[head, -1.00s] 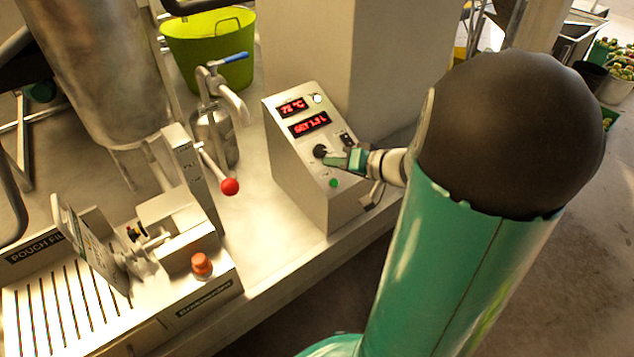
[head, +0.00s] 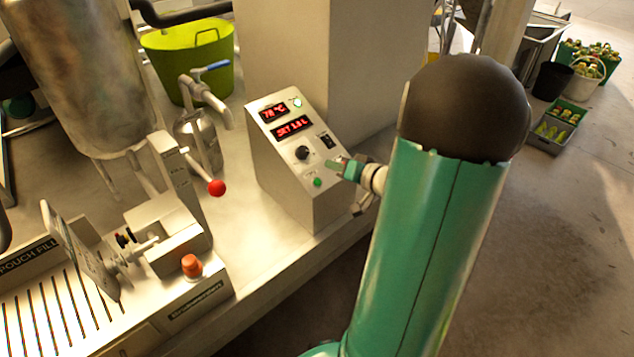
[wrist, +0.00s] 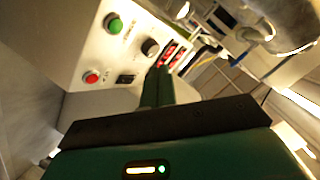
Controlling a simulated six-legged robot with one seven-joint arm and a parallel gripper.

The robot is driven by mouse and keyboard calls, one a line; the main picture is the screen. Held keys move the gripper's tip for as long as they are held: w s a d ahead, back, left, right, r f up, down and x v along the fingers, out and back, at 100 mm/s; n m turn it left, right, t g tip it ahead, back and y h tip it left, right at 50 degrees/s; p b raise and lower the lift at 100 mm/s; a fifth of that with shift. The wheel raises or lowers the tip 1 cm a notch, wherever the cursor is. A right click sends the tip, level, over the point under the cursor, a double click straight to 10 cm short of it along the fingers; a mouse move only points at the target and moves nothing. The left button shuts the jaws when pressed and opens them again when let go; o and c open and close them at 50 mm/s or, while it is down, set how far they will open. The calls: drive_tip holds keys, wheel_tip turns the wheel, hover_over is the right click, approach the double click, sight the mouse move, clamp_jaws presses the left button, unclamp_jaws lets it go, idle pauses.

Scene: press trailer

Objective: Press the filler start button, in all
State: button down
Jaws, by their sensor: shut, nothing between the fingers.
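The control box (head: 275,180) stands on the steel bench with red lit displays, the upper (head: 273,113) showing a temperature and the lower (head: 292,127) a "SET" value in litres. Its sloped face carries a black knob (head: 302,153), a black rocker switch (head: 327,141) and a green button (head: 318,182). The wrist view shows the green button (wrist: 115,25), the knob (wrist: 150,47) and a red button (wrist: 92,76); I cannot read their labels.
Left of the box are a red-knobbed lever (head: 216,187), a tap with a blue handle (head: 212,68) and the pouch filler with an orange-red button (head: 192,265). A green tub (head: 187,65) stands behind. The floor (head: 560,230) at right is clear.

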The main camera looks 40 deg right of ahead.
drive_tip(key=w+f, duration=0.3)
drive_tip(key=f, duration=0.3)
drive_tip(key=shift+w+f, duration=0.2)
drive_tip(key=shift+f, duration=0.1)
drive_tip(key=shift+a, duration=0.15)
idle(1.6)
drive_tip(key=shift+w+f, duration=0.2)
drive_tip(key=shift+f, duration=0.15)
drive_tip(key=shift+w+f, duration=0.15)
drive_tip(key=shift+f, duration=0.2)
idle(0.6)
drive_tip(key=shift+r, duration=0.1)
drive_tip(key=shift+s+r, duration=0.35)
drive_tip(key=shift+r, duration=0.25)
drive_tip(key=s+r, duration=0.1)
drive_tip(key=r, duration=0.1)
drive_tip(key=s+r, duration=0.1)
drive_tip(key=r, duration=0.1)
drive_tip(key=shift+s+r, duration=0.2)
idle(0.5)
